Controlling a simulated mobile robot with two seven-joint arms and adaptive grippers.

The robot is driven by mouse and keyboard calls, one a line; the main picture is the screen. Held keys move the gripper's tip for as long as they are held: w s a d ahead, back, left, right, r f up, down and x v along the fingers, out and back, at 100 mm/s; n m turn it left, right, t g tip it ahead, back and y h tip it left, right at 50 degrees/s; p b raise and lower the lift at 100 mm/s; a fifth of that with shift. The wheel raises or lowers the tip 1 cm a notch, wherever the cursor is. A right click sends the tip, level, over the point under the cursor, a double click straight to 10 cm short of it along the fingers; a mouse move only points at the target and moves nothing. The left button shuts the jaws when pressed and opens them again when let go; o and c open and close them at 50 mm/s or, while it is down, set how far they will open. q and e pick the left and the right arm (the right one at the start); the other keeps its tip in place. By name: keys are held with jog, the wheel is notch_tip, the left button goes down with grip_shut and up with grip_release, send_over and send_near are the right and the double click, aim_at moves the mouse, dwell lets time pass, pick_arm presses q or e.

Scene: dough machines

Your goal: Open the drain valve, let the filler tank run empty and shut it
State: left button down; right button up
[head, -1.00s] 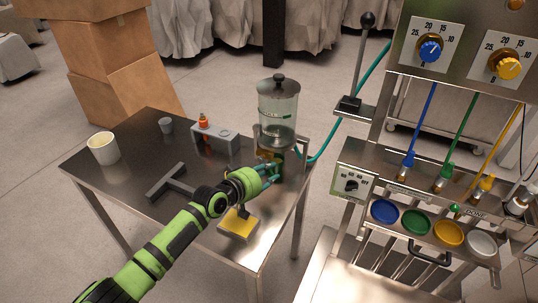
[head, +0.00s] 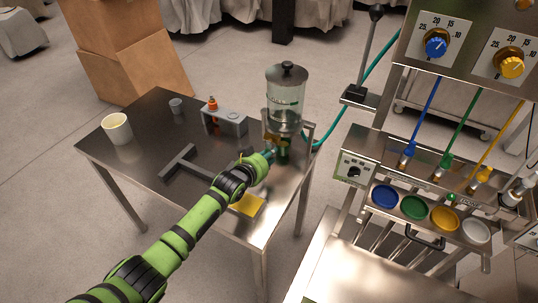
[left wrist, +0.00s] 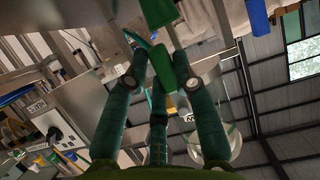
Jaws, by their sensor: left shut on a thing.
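The filler tank (head: 286,100), a clear jar with a black lid, stands in a metal frame at the table's back right corner; I cannot tell its liquid level. Brass-coloured and dark green parts of the drain valve show below it, largely hidden by my left gripper (head: 271,153). In the left wrist view, the left gripper (left wrist: 160,80) has its green fingers around a green handle-like part (left wrist: 161,68) of the valve, shut on it. The round clear bottom of the tank (left wrist: 215,140) shows behind the fingers. Whether the valve is open cannot be told. My right gripper is not in view.
The steel table (head: 150,150) holds a white cup (head: 117,129), a small grey cup (head: 176,106), a grey block (head: 226,120) with an orange-topped item, a grey T-shaped tool (head: 185,165) and a yellow pad (head: 248,204). The dough machine (head: 380,165) stands close at right.

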pick_arm(q)
jog(key=shift+f, duration=0.1)
dwell(0.3)
jog(key=c, duration=1)
grip_release()
jog(key=v, duration=1.2)
jog(key=shift+a, duration=0.1)
